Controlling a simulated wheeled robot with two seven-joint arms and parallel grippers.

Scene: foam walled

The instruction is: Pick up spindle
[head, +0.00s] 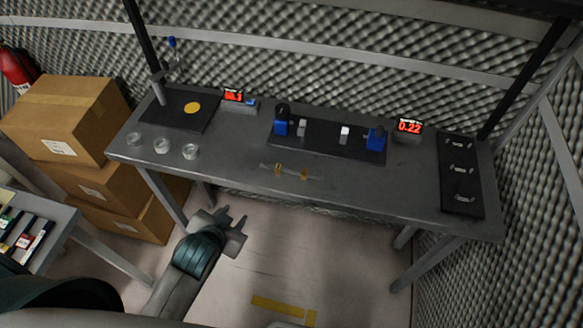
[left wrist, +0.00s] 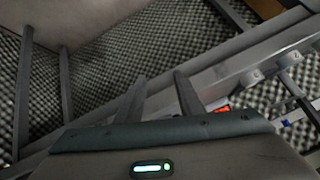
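The likely spindle (head: 290,171) is a thin pale shaft with two orange-gold collars, lying flat near the front edge of the grey table (head: 240,165) in the head view. My left gripper (head: 232,217) is in front of and below the table's front edge, left of the spindle and apart from it. In the left wrist view its two fingers (left wrist: 160,90) stand apart with nothing between them. I cannot make out the spindle in the left wrist view. My right gripper is not in view.
A black fixture with blue blocks (head: 310,143) stands behind the spindle. Several clear cups (head: 162,146) sit at the table's left front. A black plate with metal handles (head: 461,175) is at the right. Cardboard boxes (head: 60,115) are stacked at the left. The table around the spindle is clear.

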